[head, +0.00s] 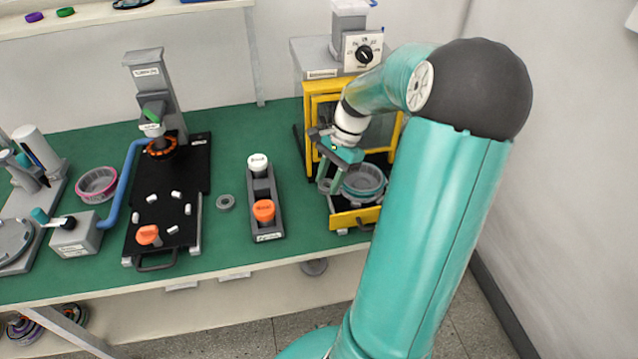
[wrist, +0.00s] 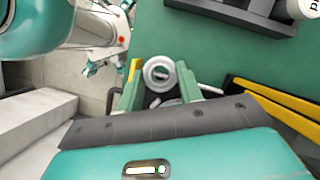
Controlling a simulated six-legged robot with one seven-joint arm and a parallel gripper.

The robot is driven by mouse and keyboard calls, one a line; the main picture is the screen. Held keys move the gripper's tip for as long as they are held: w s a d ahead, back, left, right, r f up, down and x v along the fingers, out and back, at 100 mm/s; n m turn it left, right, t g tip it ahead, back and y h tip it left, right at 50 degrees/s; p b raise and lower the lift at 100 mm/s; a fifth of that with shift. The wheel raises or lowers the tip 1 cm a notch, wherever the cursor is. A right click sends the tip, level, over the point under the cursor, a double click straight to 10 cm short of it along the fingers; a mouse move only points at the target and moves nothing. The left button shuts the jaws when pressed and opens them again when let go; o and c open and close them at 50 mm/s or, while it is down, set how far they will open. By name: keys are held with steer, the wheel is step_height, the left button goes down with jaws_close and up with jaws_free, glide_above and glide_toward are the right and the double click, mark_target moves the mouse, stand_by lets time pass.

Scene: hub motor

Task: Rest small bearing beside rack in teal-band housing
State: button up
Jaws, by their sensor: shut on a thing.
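My gripper (head: 328,182) is shut on a small grey ring-shaped bearing. In the wrist view, the bearing (wrist: 158,72) sits between the two pale green fingertips. The teal-band housing (head: 364,181), a grey round shell with a teal band, stands on the pulled-out yellow drawer (head: 352,219) of the yellow cabinet. My gripper is just left of the housing in the head view, and the bearing is apart from the housing's inside as far as I can see. The wrist view does not clearly show the housing.
The grey rack (head: 263,226) holds a white-capped and an orange-capped container. Another grey ring (head: 225,202) lies left of it. A black board (head: 165,205) with several small white pieces and a pink-banded housing (head: 97,184) are farther left. Green mat between rack and drawer is clear.

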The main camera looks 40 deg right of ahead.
steer(key=shift+s+d+f+m+t+h, duration=0.2)
steer(key=shift+d+f+m, duration=0.45)
steer(key=shift+d, duration=1.65)
steer(key=shift+s+d+f+m+t, duration=0.1)
steer(key=shift+d+f+m+t, duration=0.25)
steer(key=shift+d+m, duration=1.25)
steer(key=shift+s+d+f+m+t+h, duration=0.2)
steer(key=shift+d+f, duration=0.3)
steer(key=shift+d, duration=2.45)
steer(key=shift+w+f, duration=0.1)
steer(key=shift+f, duration=0.85)
steer(key=shift+f, duration=0.65)
steer(key=shift+f, duration=0.15)
steer(key=shift+f, duration=0.3)
steer(key=shift+f, duration=0.2)
